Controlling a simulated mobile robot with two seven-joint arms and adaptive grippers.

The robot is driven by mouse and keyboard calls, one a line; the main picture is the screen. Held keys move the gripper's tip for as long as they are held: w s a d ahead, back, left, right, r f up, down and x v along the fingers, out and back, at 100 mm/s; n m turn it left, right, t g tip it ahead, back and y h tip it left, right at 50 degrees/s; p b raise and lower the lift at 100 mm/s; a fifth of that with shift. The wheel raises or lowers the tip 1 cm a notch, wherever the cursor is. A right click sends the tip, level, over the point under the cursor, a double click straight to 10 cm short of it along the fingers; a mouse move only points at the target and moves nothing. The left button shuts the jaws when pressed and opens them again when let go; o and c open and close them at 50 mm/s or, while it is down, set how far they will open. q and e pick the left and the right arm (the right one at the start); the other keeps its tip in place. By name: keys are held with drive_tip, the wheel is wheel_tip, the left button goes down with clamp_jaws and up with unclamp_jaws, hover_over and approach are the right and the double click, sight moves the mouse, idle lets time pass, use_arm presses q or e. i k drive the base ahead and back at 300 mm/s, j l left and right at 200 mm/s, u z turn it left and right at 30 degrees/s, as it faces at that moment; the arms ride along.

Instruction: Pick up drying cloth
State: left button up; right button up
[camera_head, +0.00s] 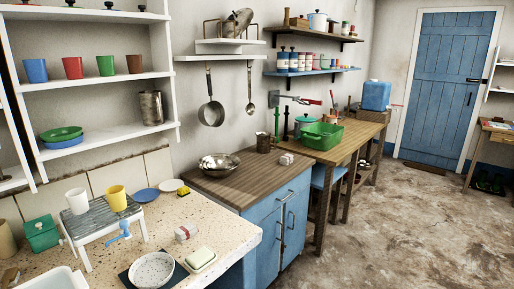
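I cannot clearly make out a drying cloth. A small pale bundle with reddish marks (186,231) lies on the speckled stone counter (215,222), right of the small rack; it may be a folded cloth, but it is too small to tell. A similar small bundle (286,159) lies on the wooden top of the blue cabinet (240,178). Neither of my grippers is in view.
A speckled bowl (152,270) and a soap dish (200,259) stand near the counter's front. A slatted rack (100,217) holds white and yellow cups. A metal bowl (219,163) and green basin (322,135) stand farther back. The floor (410,225) at right is clear.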

sight(188, 230)
drive_tip(key=i+l+u, duration=0.4)
drive_tip(key=i+l, duration=0.3)
drive_tip(key=i+l+u, duration=0.15)
drive_tip(key=l, duration=0.15)
drive_tip(key=i+l+u, duration=0.15)
drive_tip(key=l, duration=0.15)
drive_tip(key=i+l+u, duration=0.1)
drive_tip(key=l, duration=0.25)
